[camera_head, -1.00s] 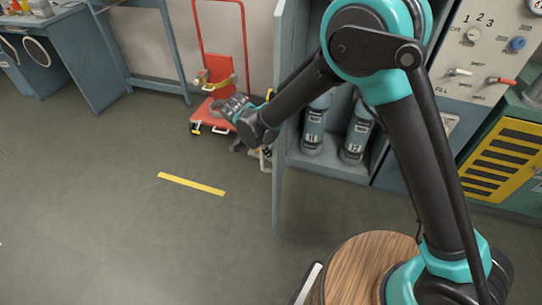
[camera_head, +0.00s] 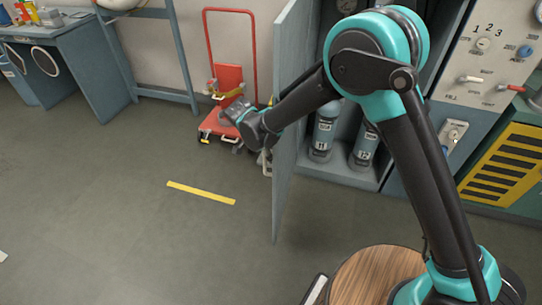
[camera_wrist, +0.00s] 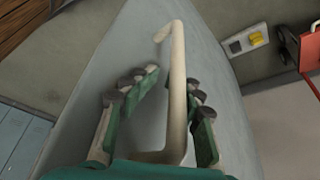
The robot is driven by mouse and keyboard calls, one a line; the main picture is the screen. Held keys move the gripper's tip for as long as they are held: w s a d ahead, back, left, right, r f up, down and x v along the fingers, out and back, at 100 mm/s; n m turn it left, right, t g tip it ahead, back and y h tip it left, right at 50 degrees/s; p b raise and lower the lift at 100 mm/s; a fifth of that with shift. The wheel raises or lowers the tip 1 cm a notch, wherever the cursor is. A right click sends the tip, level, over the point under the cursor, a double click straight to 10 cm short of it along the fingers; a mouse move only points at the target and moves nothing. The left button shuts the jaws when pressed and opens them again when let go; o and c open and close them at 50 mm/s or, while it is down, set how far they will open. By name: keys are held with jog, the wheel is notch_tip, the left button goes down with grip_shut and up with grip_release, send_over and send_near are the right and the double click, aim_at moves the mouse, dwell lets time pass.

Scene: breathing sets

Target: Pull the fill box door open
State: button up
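The fill box door (camera_head: 292,130) is a tall grey-blue panel standing open, swung out from the cabinet's left side. In the wrist view its outer face (camera_wrist: 225,110) lies under my gripper (camera_wrist: 169,86). The pale bar handle (camera_wrist: 178,75) of the door runs between my two green fingers. The fingers stand apart, one on each side of the handle, with a clear gap on the left; contact on the right cannot be told. In the head view my gripper (camera_head: 265,157) is at the door's left side, its fingers mostly hidden.
Cylinders marked 11 (camera_head: 323,135) and 12 (camera_head: 363,145) stand inside the cabinet. A red trolley (camera_head: 222,118) stands by the wall behind the gripper. A blue-grey desk (camera_head: 90,65) is at far left. The floor left of the door is clear, with a yellow stripe (camera_head: 201,193).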

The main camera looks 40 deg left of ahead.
jog(key=shift+o, duration=1)
jog(key=shift+s, duration=0.4)
jog(key=shift+a, duration=0.1)
jog(key=shift+r, duration=0.1)
jog(key=v, duration=1.1)
jog(key=shift+r, duration=0.4)
